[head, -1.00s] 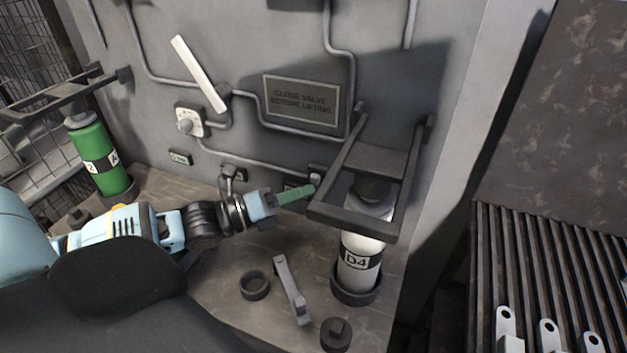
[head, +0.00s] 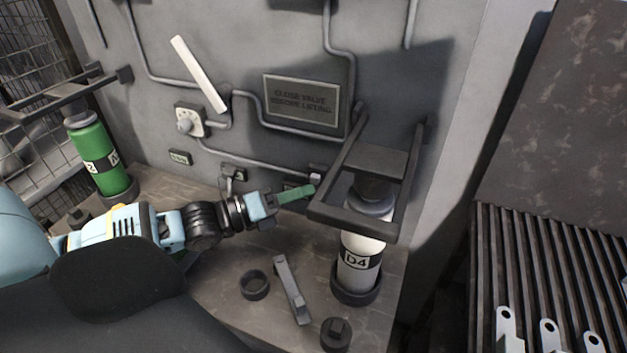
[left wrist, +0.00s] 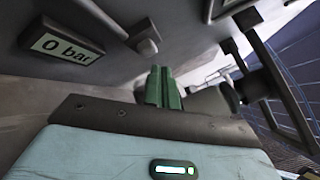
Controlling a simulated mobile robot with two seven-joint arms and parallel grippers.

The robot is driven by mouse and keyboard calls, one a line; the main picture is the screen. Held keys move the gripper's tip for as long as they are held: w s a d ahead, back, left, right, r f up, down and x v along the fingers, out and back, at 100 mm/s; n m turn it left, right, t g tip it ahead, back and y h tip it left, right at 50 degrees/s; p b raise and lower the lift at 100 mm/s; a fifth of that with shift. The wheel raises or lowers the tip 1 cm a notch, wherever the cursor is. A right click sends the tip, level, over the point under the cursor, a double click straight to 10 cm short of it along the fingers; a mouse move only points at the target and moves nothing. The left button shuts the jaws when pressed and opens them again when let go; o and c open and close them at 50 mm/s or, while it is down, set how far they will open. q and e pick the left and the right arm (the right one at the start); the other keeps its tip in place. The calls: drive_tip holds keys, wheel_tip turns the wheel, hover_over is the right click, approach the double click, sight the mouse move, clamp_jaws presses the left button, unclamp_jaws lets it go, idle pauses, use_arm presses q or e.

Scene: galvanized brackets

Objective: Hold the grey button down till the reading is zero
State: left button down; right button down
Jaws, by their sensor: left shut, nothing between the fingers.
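The grey button (left wrist: 147,46) is a small knob on a block on the wall, just beyond my left fingertips in the left wrist view. In the head view it is the small grey block (head: 315,175) by the fingertips. The display (left wrist: 64,44) left of it reads "0 bar". My right gripper is out of view.
A white cylinder marked D4 (head: 359,262) stands right of the gripper, under a dark bracket frame (head: 352,222). A grey bar (head: 290,288), a ring (head: 254,285) and a dark cap (head: 335,334) lie on the bench. A green cylinder (head: 90,145) stands at left.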

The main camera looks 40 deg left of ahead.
use_arm(q)
drive_tip(key=shift+w, duration=0.2)
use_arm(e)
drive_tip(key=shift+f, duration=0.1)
use_arm(q)
drive_tip(key=shift+w+a, duration=0.1)
drive_tip(key=shift+w, duration=0.15)
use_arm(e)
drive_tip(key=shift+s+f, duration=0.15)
